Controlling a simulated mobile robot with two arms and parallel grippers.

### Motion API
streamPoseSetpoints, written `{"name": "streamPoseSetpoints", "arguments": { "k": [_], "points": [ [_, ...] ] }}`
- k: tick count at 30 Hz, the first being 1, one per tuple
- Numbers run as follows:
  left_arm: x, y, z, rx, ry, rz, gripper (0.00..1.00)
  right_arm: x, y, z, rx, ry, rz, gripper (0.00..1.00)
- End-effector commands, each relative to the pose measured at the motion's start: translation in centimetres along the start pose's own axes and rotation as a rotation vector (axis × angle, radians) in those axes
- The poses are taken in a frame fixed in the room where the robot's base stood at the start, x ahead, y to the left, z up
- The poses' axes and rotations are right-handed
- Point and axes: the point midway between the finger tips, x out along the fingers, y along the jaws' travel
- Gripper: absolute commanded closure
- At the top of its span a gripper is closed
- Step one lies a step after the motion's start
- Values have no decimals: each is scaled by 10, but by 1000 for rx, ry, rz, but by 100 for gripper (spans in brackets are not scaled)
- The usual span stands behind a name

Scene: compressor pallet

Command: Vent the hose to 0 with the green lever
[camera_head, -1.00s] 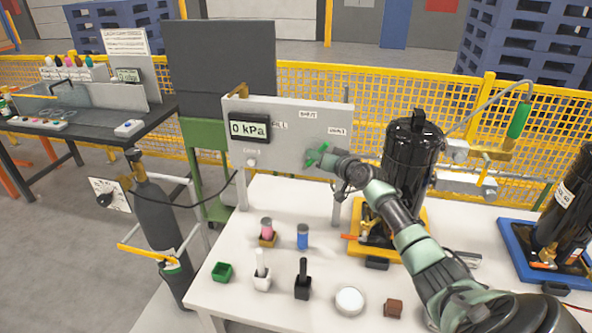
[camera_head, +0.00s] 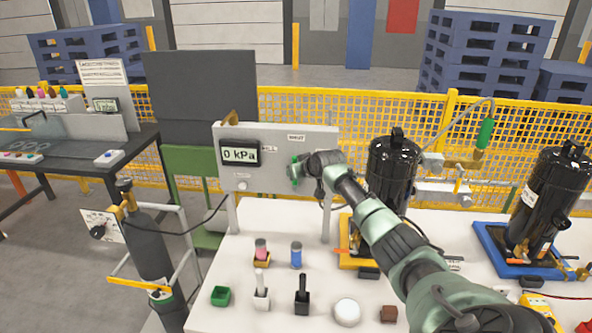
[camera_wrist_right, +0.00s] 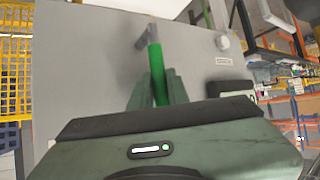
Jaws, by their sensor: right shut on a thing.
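The grey panel (camera_head: 268,140) stands at the back of the white table, with a display (camera_head: 240,153) reading 0 kPa. The green lever (camera_head: 295,170) is at the panel's right side; in the head view my right gripper (camera_head: 304,170) partly covers it. In the right wrist view the green lever (camera_wrist_right: 157,72) runs down from its grey pivot, between the fingers of my right gripper (camera_wrist_right: 158,90), which is shut on it. My left gripper is not in view.
A black tank (camera_head: 391,165) on a yellow tray stands right of the panel, close behind my right arm. Another black tank (camera_head: 548,195) stands on a blue tray (camera_head: 490,238).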

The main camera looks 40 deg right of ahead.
Motion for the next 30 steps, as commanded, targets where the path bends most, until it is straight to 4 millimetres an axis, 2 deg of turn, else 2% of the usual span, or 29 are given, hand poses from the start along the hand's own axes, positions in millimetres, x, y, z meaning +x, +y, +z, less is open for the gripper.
{"name": "streamPoseSetpoints", "arguments": {
  "k": [11, 12, 23, 30],
  "points": [
    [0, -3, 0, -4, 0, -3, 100, 1, 0, 3, -4, -8, 2, 100],
    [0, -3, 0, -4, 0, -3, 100, 1, 0, 3, -4, -8, 2, 76],
    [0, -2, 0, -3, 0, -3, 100, 0, 0, 1, -3, -3, 2, 75],
    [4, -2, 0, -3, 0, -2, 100, -21, 1, 2, -7, -3, 2, 75]
  ]
}}
